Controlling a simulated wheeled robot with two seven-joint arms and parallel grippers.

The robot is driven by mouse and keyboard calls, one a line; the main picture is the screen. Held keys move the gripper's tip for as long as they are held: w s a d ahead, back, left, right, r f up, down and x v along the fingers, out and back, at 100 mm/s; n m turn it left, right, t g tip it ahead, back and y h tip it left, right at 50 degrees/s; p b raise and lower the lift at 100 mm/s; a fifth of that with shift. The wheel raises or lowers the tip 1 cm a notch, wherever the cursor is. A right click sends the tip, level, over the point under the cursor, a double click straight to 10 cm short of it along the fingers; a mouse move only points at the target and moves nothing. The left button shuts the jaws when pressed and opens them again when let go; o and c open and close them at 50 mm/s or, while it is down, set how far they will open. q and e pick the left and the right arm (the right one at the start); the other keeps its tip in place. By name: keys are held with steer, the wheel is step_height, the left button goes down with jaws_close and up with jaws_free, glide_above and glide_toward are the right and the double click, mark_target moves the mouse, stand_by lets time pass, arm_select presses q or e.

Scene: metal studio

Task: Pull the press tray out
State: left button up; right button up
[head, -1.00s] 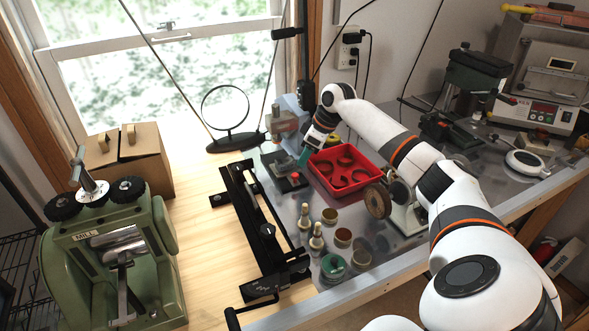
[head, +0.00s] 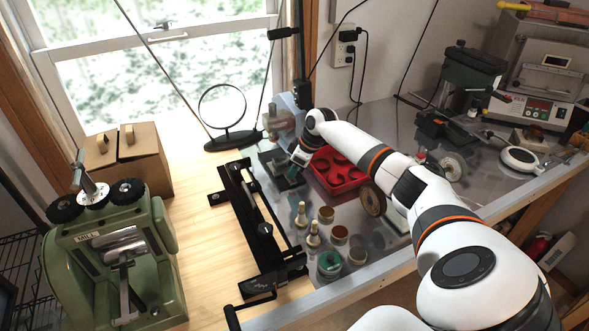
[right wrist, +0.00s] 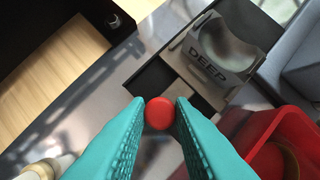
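The press tray shows in the right wrist view as a flat dark plate (right wrist: 155,79) with a round red knob (right wrist: 160,114) at its near end. A metal block marked DEEP (right wrist: 222,57) is just beyond, at the upper right. My right gripper (right wrist: 161,106) has teal fingers on both sides of the red knob, seemingly touching it. In the head view my right gripper (head: 299,157) is low over the tray area, in front of the grey press (head: 277,122), and the knob is hidden. My left gripper is not in view.
A red compartment tray (head: 349,186) is close to the right of my gripper. Brass pots and a green-topped jar (head: 330,263) stand nearer. A black-framed tool (head: 258,228) lies to the left. The wood counter (head: 200,255) is clear beside the green mill (head: 115,255).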

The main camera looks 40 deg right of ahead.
jaws_close()
